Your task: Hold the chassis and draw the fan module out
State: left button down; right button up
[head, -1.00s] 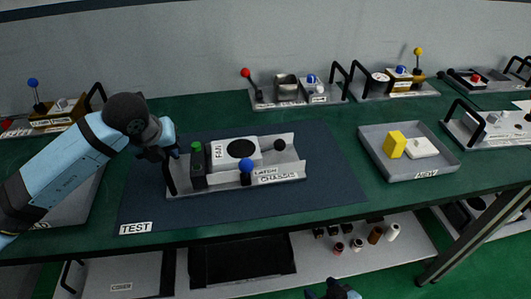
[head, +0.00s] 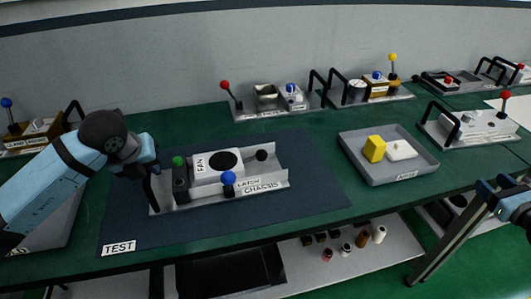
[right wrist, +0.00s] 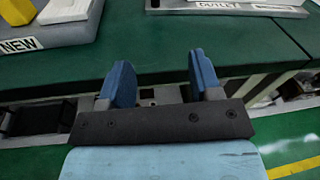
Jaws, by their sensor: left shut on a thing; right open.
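The grey chassis (head: 270,186) with a "CHASSIS" label sits on the dark test mat (head: 300,213). The white fan module (head: 204,167), labelled "FAN" with a black round face, lies inside it. A blue-knobbed latch (head: 228,179) stands at the chassis front, by the "LATCH" label. A green-topped dark block (head: 179,165) stands at its left end. My left gripper (head: 148,174) is shut on the black handle (head: 153,192) at the chassis's left end; its fingertips are partly hidden. My right gripper (head: 490,191) is open and empty at the right; it also shows in the right wrist view (right wrist: 160,85).
A grey tray labelled "NEW" (head: 418,168) holds a yellow block (head: 374,148) and a white piece (head: 401,150). Several units with levers and handles line the back and right. A lower shelf (head: 340,262) holds small cylinders. Green table lies between mat and tray.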

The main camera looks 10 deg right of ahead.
pick_arm(q)
jog(key=shift+s+f, duration=0.1)
jog(key=shift+f, duration=0.15)
pick_arm(e)
jog(key=shift+n+t, duration=0.3)
jog(key=shift+n, duration=0.3)
jog(key=w+r, duration=0.1)
jog(key=w+d+r, duration=0.2)
jog(key=r, duration=0.1)
jog(key=shift+w, duration=0.3)
jog(key=w+a+r+n+g+y, duration=0.1)
jog(key=w+a+r+y, duration=0.35)
jog(key=w+a, duration=0.45)
jog(key=w+a+r+n+y, duration=0.1)
jog(key=w+a+r+y, duration=0.35)
jog(key=w+a, duration=0.5)
pick_arm(q)
jog(key=shift+f, duration=0.1)
pick_arm(e)
jog(key=n+g+y, duration=0.7)
jog(key=n+g, duration=0.4)
jog(key=g, duration=0.4)
send_near(265, 151)
jog(key=x, duration=1)
jog(key=shift+f, duration=0.45)
